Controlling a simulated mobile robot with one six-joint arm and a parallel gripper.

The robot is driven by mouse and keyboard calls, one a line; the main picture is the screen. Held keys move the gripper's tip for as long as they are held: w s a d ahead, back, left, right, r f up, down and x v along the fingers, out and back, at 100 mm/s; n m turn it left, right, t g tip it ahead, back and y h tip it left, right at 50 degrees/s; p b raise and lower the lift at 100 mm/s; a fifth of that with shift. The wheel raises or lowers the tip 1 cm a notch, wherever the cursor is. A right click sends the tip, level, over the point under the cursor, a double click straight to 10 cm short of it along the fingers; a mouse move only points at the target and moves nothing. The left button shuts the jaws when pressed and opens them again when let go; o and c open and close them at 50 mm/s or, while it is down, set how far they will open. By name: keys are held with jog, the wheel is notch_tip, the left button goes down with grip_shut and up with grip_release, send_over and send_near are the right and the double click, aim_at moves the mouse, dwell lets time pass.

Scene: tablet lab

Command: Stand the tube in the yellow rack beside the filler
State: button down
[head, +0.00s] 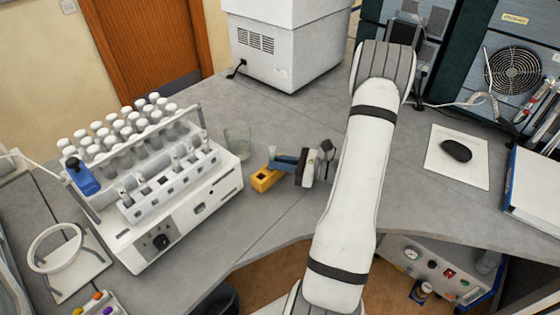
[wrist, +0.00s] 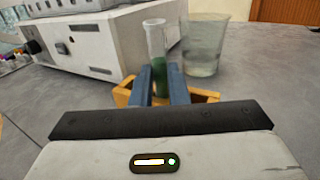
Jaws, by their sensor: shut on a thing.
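The tube (wrist: 156,42) is clear glass with dark green liquid and stands about upright in the wrist view. My gripper (wrist: 165,80) is shut on it with its blue fingers. In the head view my gripper (head: 277,161) is low at the yellow rack (head: 264,181), where the tube shows only faintly. The yellow rack also shows around the fingers in the wrist view (wrist: 205,97). The tube's lower end is hidden, so I cannot tell if it is seated in the rack. The white filler (head: 190,205) stands just left of the rack.
A clear beaker (head: 237,138) stands behind the yellow rack, close to the tube in the wrist view (wrist: 205,45). The filler carries several white-capped vials (head: 125,125). A mouse (head: 456,151) lies at right. The bench (head: 270,225) in front of the rack is clear to its edge.

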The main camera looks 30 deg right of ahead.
jog(key=c, duration=1.3)
grip_release()
jog(key=b+v, duration=0.2)
jog(key=v, duration=0.6)
